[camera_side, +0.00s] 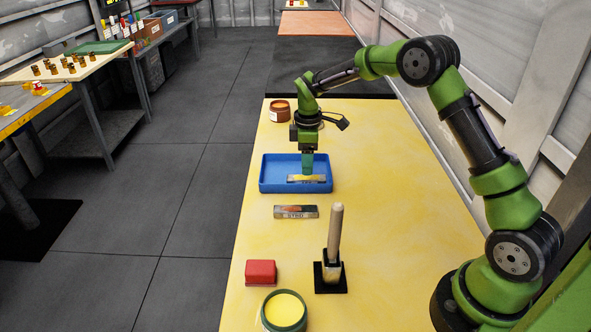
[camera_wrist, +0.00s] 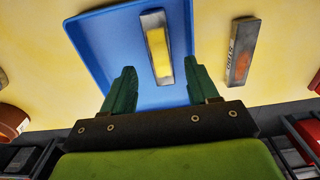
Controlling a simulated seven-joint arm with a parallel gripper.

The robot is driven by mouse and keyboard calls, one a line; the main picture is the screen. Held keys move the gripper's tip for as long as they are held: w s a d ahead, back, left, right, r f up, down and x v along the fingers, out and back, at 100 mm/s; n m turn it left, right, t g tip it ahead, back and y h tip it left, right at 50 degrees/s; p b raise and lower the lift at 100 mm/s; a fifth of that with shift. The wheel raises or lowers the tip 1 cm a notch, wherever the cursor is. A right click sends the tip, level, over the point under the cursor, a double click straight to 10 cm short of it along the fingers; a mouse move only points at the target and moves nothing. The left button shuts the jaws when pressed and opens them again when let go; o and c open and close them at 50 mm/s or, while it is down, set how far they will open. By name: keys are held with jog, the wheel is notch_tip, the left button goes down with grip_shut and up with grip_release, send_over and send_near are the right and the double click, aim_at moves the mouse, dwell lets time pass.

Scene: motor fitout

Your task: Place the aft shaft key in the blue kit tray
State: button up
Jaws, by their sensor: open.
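The blue kit tray (camera_side: 264,176) stands on the yellow bench and also fills the middle of the wrist view (camera_wrist: 100,45). A grey bar-shaped key with a yellow face (camera_side: 306,179) lies in the tray, toward its near right side. It also shows in the wrist view (camera_wrist: 157,50). My gripper (camera_side: 307,172) is down over the tray, just behind this key in the side view. In the wrist view its green fingers (camera_wrist: 160,70) stand apart, one on each side of the key, with gaps. I cannot read any label on this key.
A second grey key with an orange mark and dark lettering (camera_side: 296,212) lies on the bench in front of the tray. Nearer are an upright wooden handle in a black stand (camera_side: 334,240), a red block (camera_side: 261,272) and a round yellow-filled tin (camera_side: 285,311). A brown jar (camera_side: 280,111) stands behind.

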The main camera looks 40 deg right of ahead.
aim_at(307, 178)
jog(key=s+a+r+m+t, duration=0.1)
jog(key=s+a+r, duration=0.15)
jog(key=r, duration=0.55)
jog(key=s+a+r+m+t, duration=0.1)
jog(key=s+r+m, duration=0.15)
jog(key=r, duration=0.45)
jog(key=s+a+r+m+t, duration=0.1)
jog(key=s+a+m, duration=0.1)
jog(key=s, duration=0.5)
jog(key=s+a+r+m+t+y, duration=0.1)
jog(key=s+m, duration=0.3)
jog(key=s, duration=0.4)
jog(key=s+a+r+m+t+y, duration=0.1)
jog(key=s+a+m+t, duration=0.2)
jog(key=s, duration=0.4)
jog(key=shift+s+a+r, duration=0.2)
jog(key=shift+a+r, duration=0.15)
jog(key=shift+a, duration=0.1)
jog(key=shift+m, duration=0.25)
